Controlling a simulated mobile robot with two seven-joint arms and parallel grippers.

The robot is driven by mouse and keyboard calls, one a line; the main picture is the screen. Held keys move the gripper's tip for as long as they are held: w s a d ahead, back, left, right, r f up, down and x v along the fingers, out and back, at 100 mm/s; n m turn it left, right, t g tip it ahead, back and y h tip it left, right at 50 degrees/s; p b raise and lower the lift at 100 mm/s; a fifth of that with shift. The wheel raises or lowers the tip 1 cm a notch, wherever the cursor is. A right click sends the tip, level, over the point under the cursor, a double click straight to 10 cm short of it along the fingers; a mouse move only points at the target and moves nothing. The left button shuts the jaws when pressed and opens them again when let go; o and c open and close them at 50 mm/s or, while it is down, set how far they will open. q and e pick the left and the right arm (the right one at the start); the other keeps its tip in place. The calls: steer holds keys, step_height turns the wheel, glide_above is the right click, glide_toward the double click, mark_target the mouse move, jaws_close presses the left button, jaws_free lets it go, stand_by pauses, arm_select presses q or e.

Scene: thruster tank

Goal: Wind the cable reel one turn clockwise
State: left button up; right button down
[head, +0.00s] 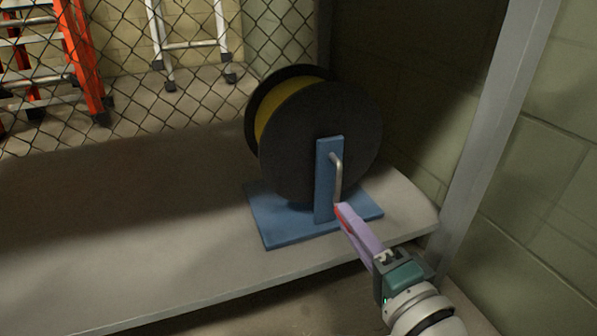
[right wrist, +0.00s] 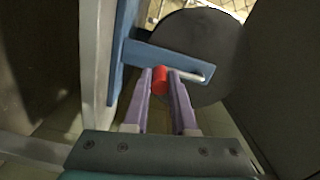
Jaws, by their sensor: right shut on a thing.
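The cable reel (head: 335,125) is a black-flanged drum with yellow cable (head: 290,98) on it, standing on a blue base and upright (head: 325,185) on the shelf. A metal crank (head: 338,172) runs down the front of the upright to a red knob, which shows in the right wrist view (right wrist: 159,80). My right gripper (head: 342,211) is at the crank's lower end, its purple fingers shut on the red knob. In the right wrist view the fingers (right wrist: 162,84) stand either side of the knob. My left gripper is not in view.
The grey shelf (head: 150,240) is bare to the left of the reel. A wire mesh fence (head: 190,60) stands behind, with ladders beyond it. A metal post (head: 500,110) and block wall are close on the right.

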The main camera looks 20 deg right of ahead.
stand_by(0.4)
steer(key=c, duration=0.7)
jaws_free()
steer(key=shift+s, duration=0.25)
steer(key=s+p, duration=0.1)
steer(key=s, duration=0.2)
steer(key=s+p, duration=0.1)
steer(key=s, duration=0.2)
steer(key=s+p, duration=0.1)
steer(key=s, duration=0.2)
steer(key=shift+s+d+p, duration=0.25)
steer(key=shift+d+p, duration=0.1)
steer(key=shift+p, duration=0.05)
